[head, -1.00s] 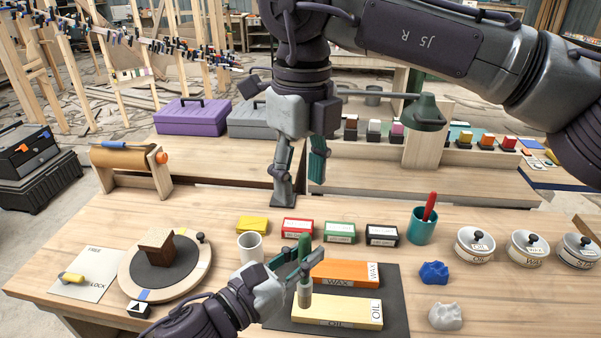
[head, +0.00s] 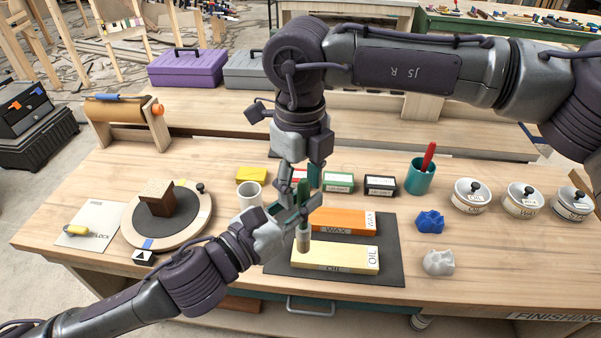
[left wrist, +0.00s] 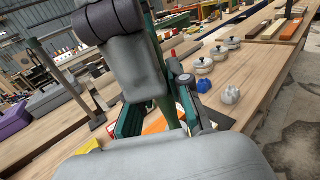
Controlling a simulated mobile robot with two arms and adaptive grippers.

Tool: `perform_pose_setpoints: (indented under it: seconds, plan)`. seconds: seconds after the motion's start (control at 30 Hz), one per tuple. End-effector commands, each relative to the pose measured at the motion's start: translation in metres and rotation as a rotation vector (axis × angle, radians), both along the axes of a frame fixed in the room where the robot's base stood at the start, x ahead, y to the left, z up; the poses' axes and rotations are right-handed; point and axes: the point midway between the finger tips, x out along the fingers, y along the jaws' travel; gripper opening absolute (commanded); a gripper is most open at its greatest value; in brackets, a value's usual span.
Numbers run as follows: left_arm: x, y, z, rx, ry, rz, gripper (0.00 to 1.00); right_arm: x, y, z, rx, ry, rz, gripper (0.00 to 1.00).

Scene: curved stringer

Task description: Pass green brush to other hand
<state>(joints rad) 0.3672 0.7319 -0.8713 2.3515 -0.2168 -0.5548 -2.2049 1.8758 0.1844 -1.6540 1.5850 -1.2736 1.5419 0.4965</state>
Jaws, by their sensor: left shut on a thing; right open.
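In the left wrist view the green handle (left wrist: 159,75) rises behind a large grey gripper part, which hides much of the brush.
An orange wax block (head: 335,221) and a yellow oil block (head: 335,256) lie on a dark mat below. A white cup (head: 250,196) stands close left. Small boxes sit behind, and a teal cup (head: 419,178) stands right.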

Motion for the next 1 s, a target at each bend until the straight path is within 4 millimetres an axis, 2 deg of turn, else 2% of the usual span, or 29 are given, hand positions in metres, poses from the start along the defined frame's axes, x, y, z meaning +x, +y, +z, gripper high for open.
perform_pose_setpoints:
  seconds: [0.17, 0.4, 0.5, 0.53, 0.57, 0.7, 0.73, 1.0]
  plan:
    - [0.0000, 0.0000, 0.0002, 0.000, 0.000, 0.000, 0.00, 0.0001, -0.0001, 0.0002, 0.000, 0.000, 0.000, 0.53]
    - [0.0000, 0.0000, 0.0002, -0.001, -0.001, 0.000, 0.00, 0.0001, 0.0001, 0.0004, 0.000, 0.000, 0.000, 0.13]
    - [0.0001, -0.0001, 0.0003, -0.001, -0.001, 0.000, 0.00, -0.0005, 0.0005, 0.0004, 0.001, 0.001, 0.001, 0.00]
    - [0.0001, 0.0000, 0.0003, -0.001, -0.001, 0.000, 0.00, -0.0007, 0.0007, 0.0004, 0.001, 0.002, 0.002, 0.00]
    - [0.0001, 0.0000, 0.0004, -0.001, -0.001, 0.000, 0.22, -0.0008, 0.0009, 0.0005, 0.001, 0.002, 0.002, 0.00]
    - [0.0001, 0.0000, 0.0004, 0.000, -0.001, 0.000, 0.46, -0.0009, 0.0008, 0.0004, 0.001, 0.002, 0.002, 0.00]
    - [0.0001, 0.0000, 0.0004, 0.000, -0.001, 0.000, 0.48, -0.0008, 0.0008, 0.0004, 0.001, 0.002, 0.002, 0.00]
    - [0.0001, 0.0000, -0.0006, 0.001, 0.001, 0.001, 0.48, -0.0001, 0.0002, 0.0005, 0.001, 0.001, 0.000, 0.00]
